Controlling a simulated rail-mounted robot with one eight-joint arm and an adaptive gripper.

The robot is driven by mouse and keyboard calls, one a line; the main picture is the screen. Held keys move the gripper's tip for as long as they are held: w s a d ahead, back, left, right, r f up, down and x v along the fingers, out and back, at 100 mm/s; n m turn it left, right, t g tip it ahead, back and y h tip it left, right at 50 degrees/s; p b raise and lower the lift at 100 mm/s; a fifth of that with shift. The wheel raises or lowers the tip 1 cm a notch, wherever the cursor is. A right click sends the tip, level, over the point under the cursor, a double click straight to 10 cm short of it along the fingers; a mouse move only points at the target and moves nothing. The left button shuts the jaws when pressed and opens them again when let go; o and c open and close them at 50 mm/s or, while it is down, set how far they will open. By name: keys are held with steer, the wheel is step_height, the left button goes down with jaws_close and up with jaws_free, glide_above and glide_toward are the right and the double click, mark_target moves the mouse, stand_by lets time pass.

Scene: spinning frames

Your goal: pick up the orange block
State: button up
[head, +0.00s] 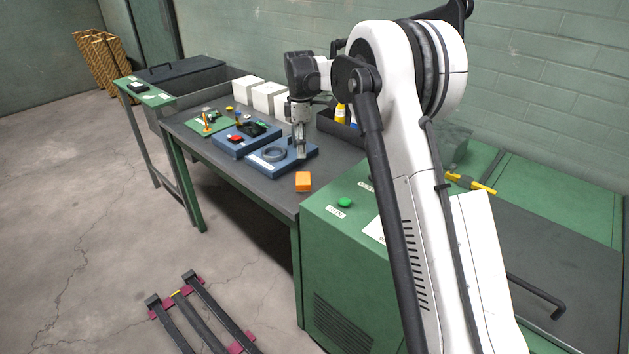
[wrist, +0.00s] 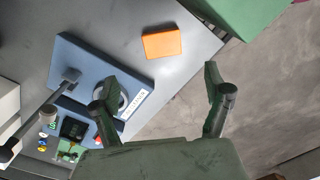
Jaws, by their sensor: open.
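The orange block (head: 303,181) lies on the grey table top near its front right corner, close to the green cabinet. In the wrist view the orange block (wrist: 162,43) shows whole, near the table's edge, above and between the fingers in the picture. My gripper (head: 301,152) is above the blue plate with the ring, behind the block in the head view. In the wrist view my gripper (wrist: 160,88) has its two fingers spread wide with nothing between them. The fingers are apart from the block.
A blue plate with a ring (head: 272,154) and a blue plate with a red button (head: 238,139) lie beside the block. White boxes (head: 262,94) and a dark bin (head: 340,128) stand behind. The green cabinet (head: 340,230) rises at the right. Bare table surrounds the block.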

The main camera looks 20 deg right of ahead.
glide_above(303, 178)
steer(key=f, duration=0.8)
steer(key=shift+w+f, duration=0.15)
steer(key=shift+w, duration=0.2)
steer(key=shift+s+f+b, duration=0.15)
steer(key=shift+f+b, duration=0.1)
steer(key=shift+f, duration=1.2)
steer(key=shift+s+f+b, duration=0.1)
steer(key=shift+f+b, duration=0.1)
steer(key=shift+f, duration=1.25)
steer(key=c, duration=1.4)
steer(key=shift+r, duration=0.1)
steer(key=shift+r, duration=0.45)
steer(key=r, duration=0.2)
steer(key=a+r, duration=0.1)
steer(key=r, duration=0.1)
steer(key=shift+s, duration=0.3)
steer(key=s+a+r, duration=0.5)
steer(key=a+r, duration=0.1)
steer(key=a, duration=0.3)
steer(key=shift+s+p, duration=0.2)
steer(key=shift+p, duration=0.15)
